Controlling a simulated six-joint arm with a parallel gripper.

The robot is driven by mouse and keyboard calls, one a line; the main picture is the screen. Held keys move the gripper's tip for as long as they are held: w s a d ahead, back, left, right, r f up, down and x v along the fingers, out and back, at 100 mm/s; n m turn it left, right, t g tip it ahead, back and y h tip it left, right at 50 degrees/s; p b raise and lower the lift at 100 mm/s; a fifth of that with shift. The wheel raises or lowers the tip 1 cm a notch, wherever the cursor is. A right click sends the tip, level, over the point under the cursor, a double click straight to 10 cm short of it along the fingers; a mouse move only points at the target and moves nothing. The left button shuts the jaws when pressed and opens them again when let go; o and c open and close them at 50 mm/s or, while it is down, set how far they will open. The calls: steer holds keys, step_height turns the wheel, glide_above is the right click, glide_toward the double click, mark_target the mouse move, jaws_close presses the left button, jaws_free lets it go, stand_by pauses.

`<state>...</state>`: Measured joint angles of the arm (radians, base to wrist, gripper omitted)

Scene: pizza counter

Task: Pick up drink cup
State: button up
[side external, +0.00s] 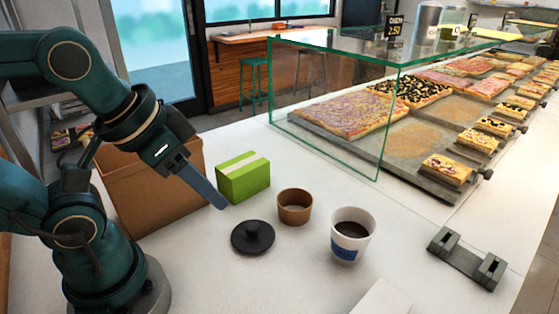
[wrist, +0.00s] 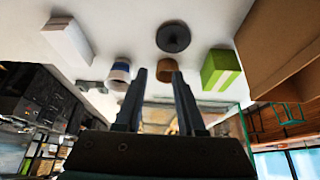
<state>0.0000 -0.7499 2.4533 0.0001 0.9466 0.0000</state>
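The drink cup (side external: 350,242) is white with a blue label and holds a dark drink. It stands upright and open on the white counter, right of the small brown cup. It also shows in the wrist view (wrist: 119,77), left of my fingers. My gripper (side external: 222,205) hangs above the counter by the green box, well left of the drink cup and apart from it. In the wrist view my gripper (wrist: 158,74) has its two fingers spread with an empty gap between them. Only one finger shows clearly in the side view.
A cardboard box (side external: 150,195) is behind my arm. A white block (side external: 382,300) is in front.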

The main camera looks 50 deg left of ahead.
steer(key=w+d+r+n+g, duration=0.1)
steer(key=w+d+r+n, duration=0.1)
steer(key=w+r+n, duration=0.5)
steer(key=n+g, duration=0.3)
steer(key=n, duration=0.9)
glide_above(340, 233)
step_height(340, 233, down, 3)
step_height(340, 233, down, 14)
steer(key=shift+f, duration=0.2)
steer(key=shift+w+f, duration=0.2)
steer(key=shift+f, duration=1.15)
steer(key=shift+w+f, duration=0.15)
steer(key=shift+f, duration=1.2)
jaws_close()
